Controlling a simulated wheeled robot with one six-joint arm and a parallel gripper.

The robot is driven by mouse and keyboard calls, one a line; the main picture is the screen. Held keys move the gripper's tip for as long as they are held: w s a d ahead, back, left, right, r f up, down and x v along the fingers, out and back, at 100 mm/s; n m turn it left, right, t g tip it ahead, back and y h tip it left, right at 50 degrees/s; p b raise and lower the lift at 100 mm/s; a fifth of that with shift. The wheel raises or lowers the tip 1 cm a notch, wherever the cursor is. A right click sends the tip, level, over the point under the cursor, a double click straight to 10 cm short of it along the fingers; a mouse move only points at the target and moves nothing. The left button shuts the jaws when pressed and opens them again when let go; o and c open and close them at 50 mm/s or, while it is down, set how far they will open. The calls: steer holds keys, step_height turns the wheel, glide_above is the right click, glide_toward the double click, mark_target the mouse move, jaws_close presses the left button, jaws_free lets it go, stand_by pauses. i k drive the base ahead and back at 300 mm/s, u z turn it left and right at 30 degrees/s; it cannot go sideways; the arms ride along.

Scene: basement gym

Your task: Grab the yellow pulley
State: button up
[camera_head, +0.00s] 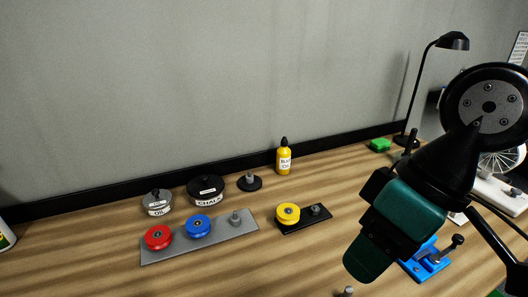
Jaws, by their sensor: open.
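The yellow pulley (288,212) is a small wheel with a dark centre. It sits at the left end of a small black plate (318,222) on the wooden bench; a peg (315,209) stands bare on the plate's right part. My gripper (368,264), dark with a teal body, hangs over the bench to the right of the yellow pulley and nearer the camera. It is open and apart from the pulley. Its fingertips are hard to make out from this angle, and nothing shows held in it.
A grey plate (222,237) left of the yellow pulley bears a red pulley (158,237), a blue pulley (197,226) and a bare peg. Behind stand two labelled tins, a black peg base (249,181) and a yellow bottle (284,158). A blue vise-like tool (432,262) lies right, partly behind my arm.

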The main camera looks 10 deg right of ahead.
mark_target(284, 217)
steer(key=u, duration=2.05)
steer(key=k, duration=0.8)
steer(key=z, duration=1.1)
steer(key=i, duration=0.5)
steer(key=u, duration=0.05)
